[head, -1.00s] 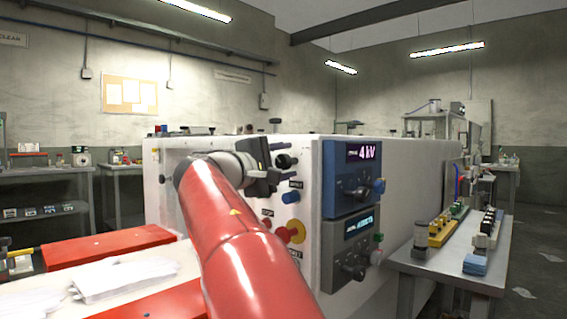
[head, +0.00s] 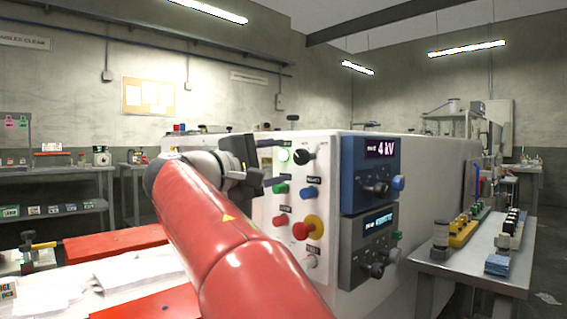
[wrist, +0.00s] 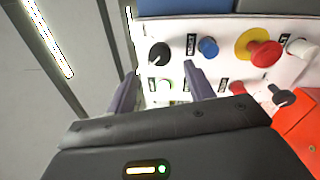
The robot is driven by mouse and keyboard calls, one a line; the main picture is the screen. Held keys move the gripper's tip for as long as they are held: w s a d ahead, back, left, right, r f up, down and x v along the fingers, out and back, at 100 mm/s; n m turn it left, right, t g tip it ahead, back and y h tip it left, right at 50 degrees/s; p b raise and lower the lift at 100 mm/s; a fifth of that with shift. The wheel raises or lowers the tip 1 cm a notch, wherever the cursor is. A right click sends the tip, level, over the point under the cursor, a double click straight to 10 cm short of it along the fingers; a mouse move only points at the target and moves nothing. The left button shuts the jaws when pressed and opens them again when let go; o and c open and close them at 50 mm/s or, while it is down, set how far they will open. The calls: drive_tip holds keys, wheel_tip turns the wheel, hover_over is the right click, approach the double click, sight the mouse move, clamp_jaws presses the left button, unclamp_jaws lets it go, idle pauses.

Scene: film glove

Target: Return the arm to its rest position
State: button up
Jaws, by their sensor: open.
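My red arm reaches up from the bottom of the head view toward the white machine (head: 438,180). My gripper (head: 268,163) is in front of the upper left of its control panel. In the wrist view, my gripper (wrist: 160,90) shows two fingers spread apart with nothing between them. Beyond the fingers are a black knob (wrist: 159,54), a blue knob (wrist: 208,47) and a red button on a yellow ring (wrist: 262,52). A green light (head: 284,155) is lit on the panel. A display (head: 380,149) reads 4 kV. Whether the fingers touch the panel is hard to tell.
A bench with white gloves or sheets (head: 135,275) and red pads (head: 115,244) lies at lower left. A grey side table (head: 470,268) with small parts stands at right. Shelves (head: 60,178) line the back left. Open floor shows at far right.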

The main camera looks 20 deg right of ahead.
idle(0.4)
drive_tip(key=s+d+f+y, duration=0.2)
drive_tip(key=s+f+y, duration=0.15)
drive_tip(key=f, duration=0.55)
drive_tip(key=s+d+f+y, duration=0.25)
drive_tip(key=f+y, duration=0.25)
drive_tip(key=f, duration=0.5)
drive_tip(key=s+a+f+m+y, duration=0.3)
drive_tip(key=s+a+f, duration=0.3)
drive_tip(key=s+f, duration=0.3)
drive_tip(key=s+a+f+m+y, duration=0.3)
drive_tip(key=s+a+f+y, duration=0.3)
drive_tip(key=s+f, duration=0.3)
wheel_tip(320, 180, down, 4)
drive_tip(key=shift+s+a+f+g, duration=0.25)
drive_tip(key=shift+a+g, duration=0.15)
drive_tip(key=shift+a, duration=0.25)
drive_tip(key=shift+r, duration=0.1)
